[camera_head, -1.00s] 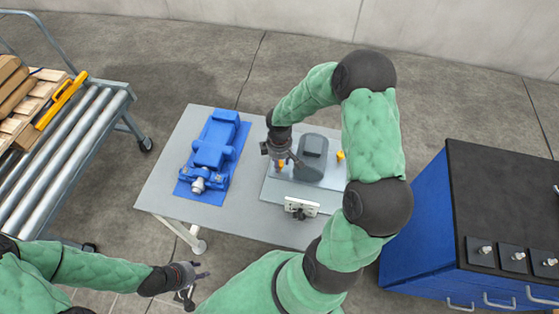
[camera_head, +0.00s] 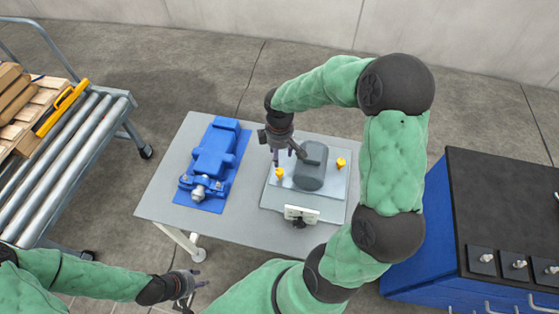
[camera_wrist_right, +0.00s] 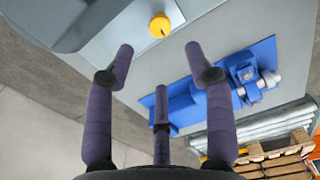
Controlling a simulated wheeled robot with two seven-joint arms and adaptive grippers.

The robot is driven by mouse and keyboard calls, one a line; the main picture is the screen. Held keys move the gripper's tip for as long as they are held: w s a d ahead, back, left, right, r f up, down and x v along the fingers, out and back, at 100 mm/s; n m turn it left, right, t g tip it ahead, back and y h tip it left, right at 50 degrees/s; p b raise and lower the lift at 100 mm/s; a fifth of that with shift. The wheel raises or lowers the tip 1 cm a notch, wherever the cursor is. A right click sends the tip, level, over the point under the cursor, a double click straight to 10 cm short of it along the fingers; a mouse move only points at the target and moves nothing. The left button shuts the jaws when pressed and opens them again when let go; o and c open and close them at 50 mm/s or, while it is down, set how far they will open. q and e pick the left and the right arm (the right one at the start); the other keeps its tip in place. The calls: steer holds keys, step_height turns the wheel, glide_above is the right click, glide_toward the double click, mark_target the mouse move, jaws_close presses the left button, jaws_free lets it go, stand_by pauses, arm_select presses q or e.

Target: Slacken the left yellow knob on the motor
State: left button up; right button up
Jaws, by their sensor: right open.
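The grey motor (camera_head: 312,165) sits on a light plate (camera_head: 305,205) on the grey table. The left yellow knob (camera_head: 279,174) stands at the motor's left side, and a second yellow knob (camera_head: 341,163) stands at its right. My right gripper (camera_head: 288,155) is open and empty above the plate, behind and above the left knob and apart from it. In the right wrist view the yellow knob (camera_wrist_right: 160,26) shows beyond the spread fingers (camera_wrist_right: 160,70). My left gripper (camera_head: 194,279) is low at the left, off the table's front edge, with its fingers apart and empty.
A blue machine (camera_head: 212,155) on a blue mat stands on the table's left half. A small white panel (camera_head: 301,213) is at the plate's front edge.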

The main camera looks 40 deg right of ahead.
step_height(320, 180, up, 2)
stand_by(0.7)
